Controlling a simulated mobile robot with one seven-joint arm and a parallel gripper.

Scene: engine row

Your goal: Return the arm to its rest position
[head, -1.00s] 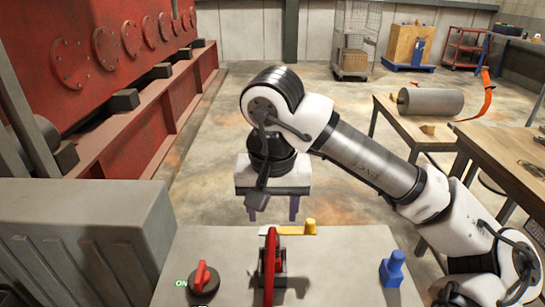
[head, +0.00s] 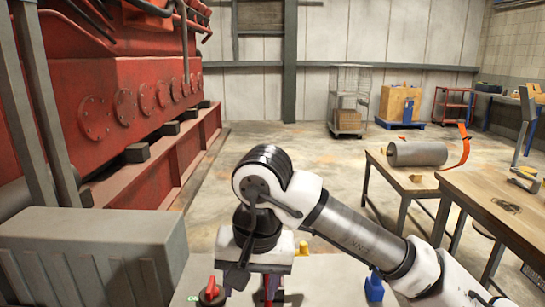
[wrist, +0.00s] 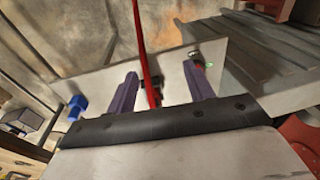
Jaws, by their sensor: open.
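My gripper (head: 262,290) hangs down from my white and grey arm, over the control panel in the head view. In the wrist view its two purple fingers (wrist: 160,90) stand well apart, open, with nothing gripped. The red lever (wrist: 148,70) shows between and beyond the fingers; whether they are level with it, I cannot tell. In the head view my gripper hides most of the lever. My arm is bent, reaching from the lower right to the middle.
The panel bears a red knob (head: 211,290) at left, a yellow handle (head: 303,248) and a blue handle (head: 374,287) at right. A grey box (head: 95,255) and a red engine (head: 110,90) stand left. A wooden table (head: 500,208) stands right. Open floor lies beyond.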

